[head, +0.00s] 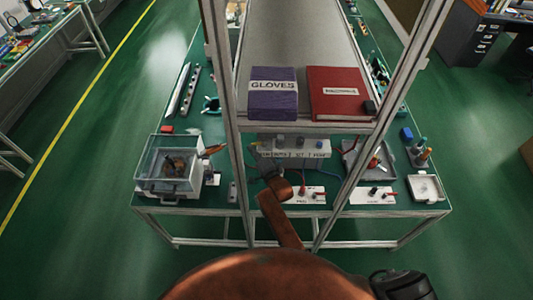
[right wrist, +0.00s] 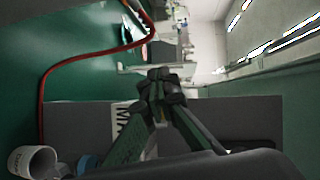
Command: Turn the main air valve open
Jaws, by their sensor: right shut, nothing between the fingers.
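Two small white panels with red and dark fittings lie along the bench's front edge in the head view, the left panel (head: 305,197) beside my arm and the right panel (head: 372,197) further right. Their lettering is too small to read, so I cannot tell which carries the main air valve. My right gripper (head: 262,158) is over the bench, in front of the grey labelled box and left of the panels. The right wrist view shows its fingers (right wrist: 163,80) shut together and empty. Behind them is a white label with partly hidden letters (right wrist: 120,117). My left gripper is out of view.
A shelf holds a purple GLOVES box (head: 273,98) and a red binder (head: 340,95). Metal posts rise in front. A clear-lidded case (head: 168,165) stands left; a white tray (head: 425,188) lies right. A red hose (right wrist: 45,90) and white cup (right wrist: 35,160) show in the wrist view.

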